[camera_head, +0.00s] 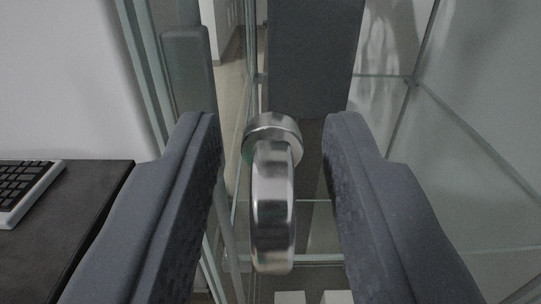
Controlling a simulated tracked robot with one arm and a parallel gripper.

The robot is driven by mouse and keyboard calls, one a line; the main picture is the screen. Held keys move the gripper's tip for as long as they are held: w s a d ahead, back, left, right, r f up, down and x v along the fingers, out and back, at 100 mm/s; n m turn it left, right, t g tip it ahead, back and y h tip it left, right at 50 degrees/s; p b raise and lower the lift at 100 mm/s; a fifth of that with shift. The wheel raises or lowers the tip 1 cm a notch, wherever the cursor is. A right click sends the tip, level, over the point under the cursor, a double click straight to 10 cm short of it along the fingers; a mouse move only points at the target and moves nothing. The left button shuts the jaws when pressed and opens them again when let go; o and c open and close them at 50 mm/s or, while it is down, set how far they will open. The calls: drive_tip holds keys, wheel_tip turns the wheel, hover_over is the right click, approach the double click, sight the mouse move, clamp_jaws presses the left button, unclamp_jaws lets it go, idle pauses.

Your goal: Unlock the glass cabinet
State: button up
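My gripper (272,150) is open, with one dark finger at each side of the picture. Between the fingers is a shiny metal knob or handle (272,210), with a round collar (273,137) at its top and a rounded bar hanging down from it. Gaps show between the metal piece and both fingers, so they do not appear to touch it. The glass cabinet (470,160) lies behind and around it, with clear panels and thin frame edges. No key shows.
A dark desk (95,215) with a keyboard (25,187) stands at the left, close to the left finger. A grey upright panel (316,60) shows behind the glass. A dark grey vertical bar (187,75) stands behind the left finger.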

clamp_jaws()
drive_tip(key=shift+d, duration=0.3)
drive_tip(key=shift+a, duration=0.15)
